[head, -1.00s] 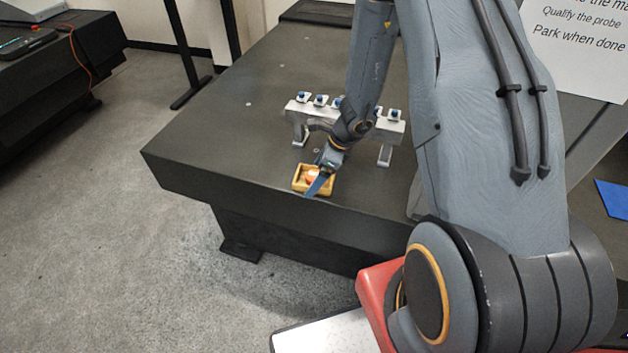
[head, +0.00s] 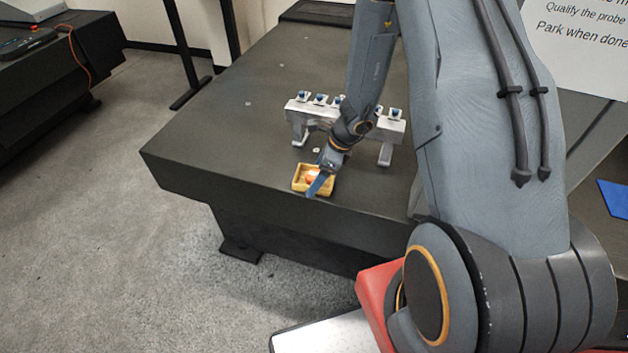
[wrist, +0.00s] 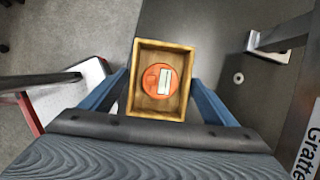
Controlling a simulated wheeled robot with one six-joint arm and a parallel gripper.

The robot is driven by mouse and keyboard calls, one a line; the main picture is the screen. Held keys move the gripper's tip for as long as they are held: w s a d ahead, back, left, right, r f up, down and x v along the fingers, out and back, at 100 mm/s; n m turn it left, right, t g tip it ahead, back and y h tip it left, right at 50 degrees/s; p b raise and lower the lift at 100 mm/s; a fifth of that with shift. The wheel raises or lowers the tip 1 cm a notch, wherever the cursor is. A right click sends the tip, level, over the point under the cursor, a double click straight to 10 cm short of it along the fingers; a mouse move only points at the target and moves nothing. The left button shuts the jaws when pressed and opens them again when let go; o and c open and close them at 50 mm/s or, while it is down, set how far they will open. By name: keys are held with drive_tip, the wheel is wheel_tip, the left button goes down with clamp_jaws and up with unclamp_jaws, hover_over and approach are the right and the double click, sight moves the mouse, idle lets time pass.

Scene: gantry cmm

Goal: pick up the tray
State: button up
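The tray (head: 298,187) is a small yellow-brown open box near the front edge of the dark table. It also shows in the wrist view (wrist: 179,48), with a round orange-red item (wrist: 151,79) bearing a pale rectangle lying inside. My gripper (head: 320,184) reaches down to it from above. In the wrist view the blue fingers of my gripper (wrist: 160,80) lie along the left and right walls, and their tips appear to touch them. One finger hides part of the tray in the head view. I cannot tell if the tray is clear of the table.
The dark table (head: 220,150) has free room to the left of the tray. A silver rack (head: 300,113) with several blue-topped holders stands just behind my gripper. The table's front edge is close to the tray. A second dark table (head: 85,50) stands far left.

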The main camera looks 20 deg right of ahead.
drive_tip(key=c, duration=0.8)
drive_tip(key=shift+r, duration=0.2)
